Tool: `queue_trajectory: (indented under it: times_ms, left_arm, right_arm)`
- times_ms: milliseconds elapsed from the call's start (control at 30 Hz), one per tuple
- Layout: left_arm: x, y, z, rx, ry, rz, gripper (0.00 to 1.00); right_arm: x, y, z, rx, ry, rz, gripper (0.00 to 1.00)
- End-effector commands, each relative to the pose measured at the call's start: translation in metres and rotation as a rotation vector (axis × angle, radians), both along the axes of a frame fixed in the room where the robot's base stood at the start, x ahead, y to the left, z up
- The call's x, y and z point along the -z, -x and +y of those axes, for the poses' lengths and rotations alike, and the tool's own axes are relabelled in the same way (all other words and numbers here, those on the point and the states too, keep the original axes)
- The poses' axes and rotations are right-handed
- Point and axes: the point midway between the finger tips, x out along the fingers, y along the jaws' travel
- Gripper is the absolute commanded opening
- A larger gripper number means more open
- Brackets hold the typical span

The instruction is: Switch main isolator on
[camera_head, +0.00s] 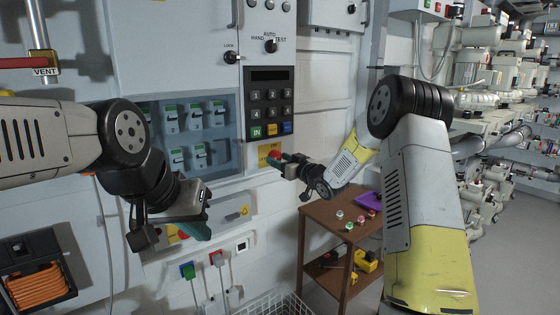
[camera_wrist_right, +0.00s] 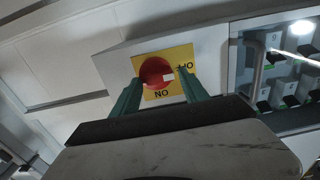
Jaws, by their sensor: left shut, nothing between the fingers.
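The main isolator is a red rotary knob (camera_wrist_right: 157,72) on a yellow plate (camera_wrist_right: 160,96) with printed letters. In the head view its yellow plate (camera_head: 264,153) sits below the keypad, partly hidden by my right gripper (camera_head: 277,158). In the right wrist view, the right gripper's (camera_wrist_right: 158,80) two green fingers stand apart, one on each side of the knob. A small gap shows at the right finger; contact at the left finger cannot be told. A pale mark shows on the knob's right part. My left gripper (camera_head: 205,230) is shut and empty, low in front of the cabinet.
A keypad (camera_head: 268,98) and a window of breakers (camera_head: 196,122) are near the isolator. Sockets with green and red plugs (camera_head: 188,270) are below. A brown side table (camera_head: 322,222) stands to the right, a wire basket (camera_head: 275,306) at the bottom.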

Motion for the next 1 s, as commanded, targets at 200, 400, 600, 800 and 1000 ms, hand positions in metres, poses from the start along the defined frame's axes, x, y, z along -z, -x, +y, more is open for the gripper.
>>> queue_trajectory:
  times_ms: [200, 400, 600, 800, 1000]
  left_arm:
    - [0.0, 0.0, 0.0, 0.0, 0.0, 0.0, 0.0]
    - [0.0, 0.0, 0.0, 0.0, 0.0, 0.0, 0.0]
    - [0.0, 0.0, 0.0, 0.0, 0.0, 0.0, 0.0]
    - [0.0, 0.0, 0.0, 0.0, 0.0, 0.0, 0.0]
    - [0.0, 0.0, 0.0, 0.0, 0.0, 0.0, 0.0]
  right_arm:
    - [-0.0001, 0.0001, -0.0003, 0.0, 0.0, 0.0, 0.07]
    - [-0.0002, 0.0001, -0.0006, 0.001, -0.005, 0.004, 0.0]
    - [-0.0005, -0.0001, -0.0014, 0.002, -0.048, 0.035, 0.0]
    - [-0.0012, -0.0006, -0.0022, 0.002, -0.151, 0.109, 0.0]
    - [-0.002, -0.0013, -0.0037, 0.003, -0.297, 0.214, 0.0]
